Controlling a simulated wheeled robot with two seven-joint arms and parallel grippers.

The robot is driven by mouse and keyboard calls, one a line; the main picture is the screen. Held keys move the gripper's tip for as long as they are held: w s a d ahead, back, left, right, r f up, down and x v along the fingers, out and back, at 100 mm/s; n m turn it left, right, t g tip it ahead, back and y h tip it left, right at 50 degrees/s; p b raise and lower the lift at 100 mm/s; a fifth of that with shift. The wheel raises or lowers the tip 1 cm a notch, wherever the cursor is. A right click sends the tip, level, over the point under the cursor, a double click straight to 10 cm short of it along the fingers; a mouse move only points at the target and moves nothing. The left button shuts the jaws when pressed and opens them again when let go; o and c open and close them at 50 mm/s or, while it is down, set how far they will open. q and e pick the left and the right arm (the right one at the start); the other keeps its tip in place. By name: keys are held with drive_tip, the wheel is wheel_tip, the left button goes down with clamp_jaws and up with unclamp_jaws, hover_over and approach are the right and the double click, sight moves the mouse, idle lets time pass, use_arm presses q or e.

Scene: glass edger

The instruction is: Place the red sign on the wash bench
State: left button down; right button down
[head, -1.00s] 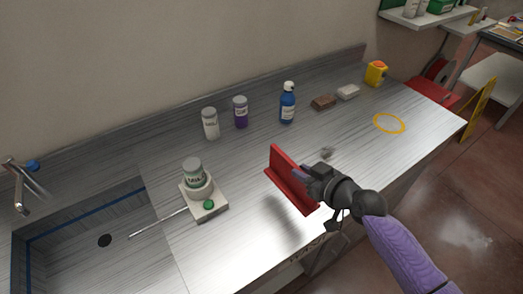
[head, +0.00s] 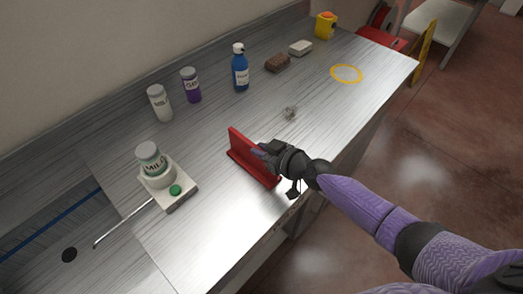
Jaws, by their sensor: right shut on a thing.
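The red sign (head: 247,155) is upright over the front part of the metal wash bench (head: 215,230), with its flat foot low against or just above the surface; I cannot tell whether it touches. My right gripper (head: 264,152) is shut on the sign's right side. The purple arm reaches in from the lower right. My left gripper is not in view.
A white device (head: 182,197) with a jar (head: 151,160) stands left of the sign. A blue bottle (head: 240,70), a purple-labelled jar (head: 190,85), a white jar (head: 159,103), a brown block (head: 278,63) and a white block (head: 300,48) line the back.

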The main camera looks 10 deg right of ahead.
drive_tip(key=c, duration=1.1)
unclamp_jaws()
drive_tip(key=shift+f, duration=0.15)
drive_tip(key=o, duration=0.5)
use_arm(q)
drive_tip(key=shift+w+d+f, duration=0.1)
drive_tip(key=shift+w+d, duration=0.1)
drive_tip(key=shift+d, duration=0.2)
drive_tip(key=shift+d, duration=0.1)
